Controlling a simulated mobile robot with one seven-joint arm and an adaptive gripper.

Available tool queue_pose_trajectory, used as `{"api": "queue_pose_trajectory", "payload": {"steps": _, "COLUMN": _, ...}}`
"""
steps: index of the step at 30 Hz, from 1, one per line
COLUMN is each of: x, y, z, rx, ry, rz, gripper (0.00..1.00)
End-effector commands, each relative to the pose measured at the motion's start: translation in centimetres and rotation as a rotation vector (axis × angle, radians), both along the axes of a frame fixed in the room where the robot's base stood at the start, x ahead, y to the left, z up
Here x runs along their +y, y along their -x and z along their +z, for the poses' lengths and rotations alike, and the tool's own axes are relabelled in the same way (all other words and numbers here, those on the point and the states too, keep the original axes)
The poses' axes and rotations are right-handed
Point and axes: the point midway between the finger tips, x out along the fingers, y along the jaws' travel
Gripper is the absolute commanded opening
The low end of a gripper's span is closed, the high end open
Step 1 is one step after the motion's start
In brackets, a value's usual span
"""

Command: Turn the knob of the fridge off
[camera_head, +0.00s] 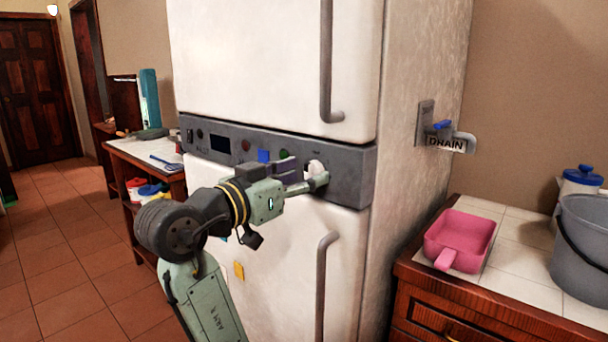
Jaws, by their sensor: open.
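The white fridge (270,60) stands in the middle of the view with a grey control panel (350,172) between its upper and lower doors. A white knob (315,168) sits on the right part of the panel. My gripper (308,172) is at the panel, its fingers spread around or just in front of the knob. It partly hides the knob, and I cannot tell whether the fingers touch it.
Grey door handles (326,70) stick out on the right of both doors. A wall lever marked DRAIN (450,140) is to the right. A tiled counter holds a pink scoop (460,240) and a grey bucket (582,245). Open tiled floor (70,260) lies to the left.

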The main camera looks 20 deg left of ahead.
Motion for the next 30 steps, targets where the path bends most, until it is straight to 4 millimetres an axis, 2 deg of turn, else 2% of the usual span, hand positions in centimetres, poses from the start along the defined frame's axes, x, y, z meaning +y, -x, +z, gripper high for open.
{"api": "queue_pose_trajectory", "payload": {"steps": 9, "x": 2.4, "y": 6.2, "z": 0.1, "rx": -0.002, "ry": -0.001, "rz": 0.006, "gripper": 0.51}}
{"api": "queue_pose_trajectory", "payload": {"steps": 15, "x": 3.4, "y": 9.2, "z": 0.1, "rx": -0.002, "ry": 0.000, "rz": 0.004, "gripper": 0.51}}
{"api": "queue_pose_trajectory", "payload": {"steps": 21, "x": 3.7, "y": 10.3, "z": 0.0, "rx": 0.000, "ry": 0.000, "rz": 0.002, "gripper": 0.51}}
{"api": "queue_pose_trajectory", "payload": {"steps": 30, "x": 3.8, "y": 10.3, "z": 0.0, "rx": -0.001, "ry": 0.000, "rz": 0.002, "gripper": 0.51}}
